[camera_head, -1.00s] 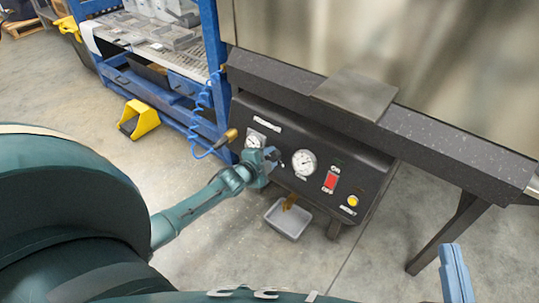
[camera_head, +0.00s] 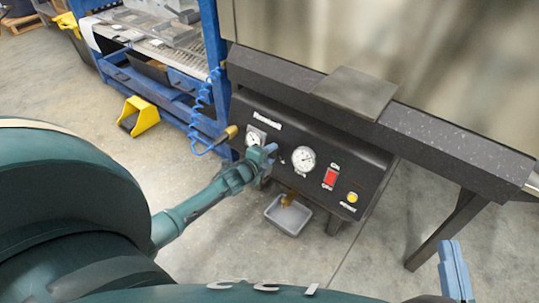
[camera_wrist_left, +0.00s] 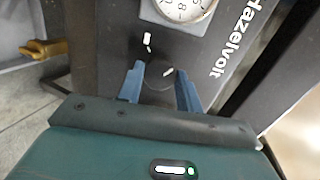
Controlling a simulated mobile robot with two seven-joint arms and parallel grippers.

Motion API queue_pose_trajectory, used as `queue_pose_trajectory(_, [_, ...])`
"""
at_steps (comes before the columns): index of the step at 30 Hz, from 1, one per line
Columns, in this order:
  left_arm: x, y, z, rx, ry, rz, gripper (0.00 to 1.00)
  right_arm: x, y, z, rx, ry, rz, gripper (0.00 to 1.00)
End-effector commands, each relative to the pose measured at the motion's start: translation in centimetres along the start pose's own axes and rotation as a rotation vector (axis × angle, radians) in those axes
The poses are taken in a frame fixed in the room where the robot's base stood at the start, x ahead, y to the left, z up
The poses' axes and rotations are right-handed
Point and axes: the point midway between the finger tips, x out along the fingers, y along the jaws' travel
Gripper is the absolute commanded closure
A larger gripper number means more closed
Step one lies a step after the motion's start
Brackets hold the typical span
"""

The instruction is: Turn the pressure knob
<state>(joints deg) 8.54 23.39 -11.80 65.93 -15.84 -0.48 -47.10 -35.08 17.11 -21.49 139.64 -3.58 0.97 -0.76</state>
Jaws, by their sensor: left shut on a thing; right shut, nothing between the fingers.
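The pressure knob (camera_wrist_left: 158,82) is a dark round shape between my left fingers in the left wrist view, with a small white mark on it. It blends into the black panel (camera_head: 330,160), and its outline is faint. In the head view the gripper hides it. My left gripper (camera_head: 269,150) is at the panel front, just below the small left gauge (camera_head: 254,139). In the left wrist view my left gripper (camera_wrist_left: 160,86) has one blue finger on each side of the knob, shut on it. My right gripper (camera_head: 455,268) is shut and empty at lower right.
A larger gauge (camera_head: 303,158), a red switch (camera_head: 331,177) and a yellow button (camera_head: 352,197) sit right of my left gripper. A grey bin (camera_head: 288,217) stands below the panel. A blue coiled hose (camera_head: 198,118) hangs at the left. Floor in front is clear.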

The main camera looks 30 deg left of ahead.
Motion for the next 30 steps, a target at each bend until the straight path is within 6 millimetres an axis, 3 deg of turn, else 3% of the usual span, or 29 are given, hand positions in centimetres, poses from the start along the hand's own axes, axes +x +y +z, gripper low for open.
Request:
queue_pose_trajectory(5, [0.0, 0.1, 0.0, -0.002, 0.0, 0.001, 0.87, 0.0, 0.0, 0.1, 0.001, -0.001, 0.0, 1.0])
queue_pose_trajectory(6, [0.0, 0.1, 0.0, -0.002, 0.0, 0.001, 0.63, 0.0, 0.0, 0.1, 0.001, -0.001, 0.0, 1.0])
queue_pose_trajectory(13, [0.0, 0.0, 0.0, -0.002, 0.0, 0.001, 0.44, 0.0, 0.0, 0.1, 0.001, -0.002, 0.0, 1.0])
queue_pose_trajectory(23, [-0.4, -0.1, 0.0, -0.003, 0.0, 0.001, 0.43, 0.1, 0.0, -0.2, -0.002, -0.002, 0.0, 1.0])
queue_pose_trajectory(30, [-4.5, -0.2, -0.1, -0.004, 0.0, 0.005, 0.43, 0.3, 0.3, -1.2, -0.052, -0.015, 0.003, 1.0])
